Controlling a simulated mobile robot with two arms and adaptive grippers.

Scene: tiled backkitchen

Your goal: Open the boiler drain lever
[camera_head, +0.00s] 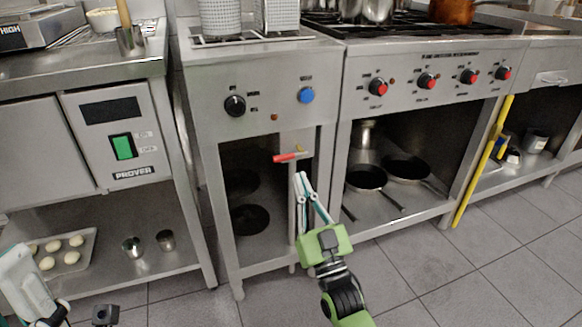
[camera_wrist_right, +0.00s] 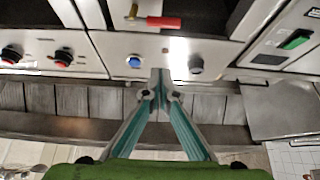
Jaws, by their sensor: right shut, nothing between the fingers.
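The drain lever is a red handle (camera_head: 286,158) on a small brass-coloured fitting, on the front of the steel fryer-like unit (camera_head: 207,87) below its knobs. It points left in the head view. The red handle also shows at the top of the right wrist view (camera_wrist_right: 162,22). My right gripper (camera_head: 300,178) is shut and empty, with its fingertips just below and slightly right of the handle in the head view. No contact is visible. My left gripper (camera_head: 15,268) is partly in view at the lower left, away from the lever; its jaw state is unclear.
A black knob (camera_head: 235,105) and a blue knob (camera_head: 306,95) sit above the lever. A vertical pipe (camera_head: 292,210) runs below it. Pans (camera_head: 366,177) sit on the shelf to the right. A yellow pole (camera_head: 484,160) stands farther right. The floor in front is clear.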

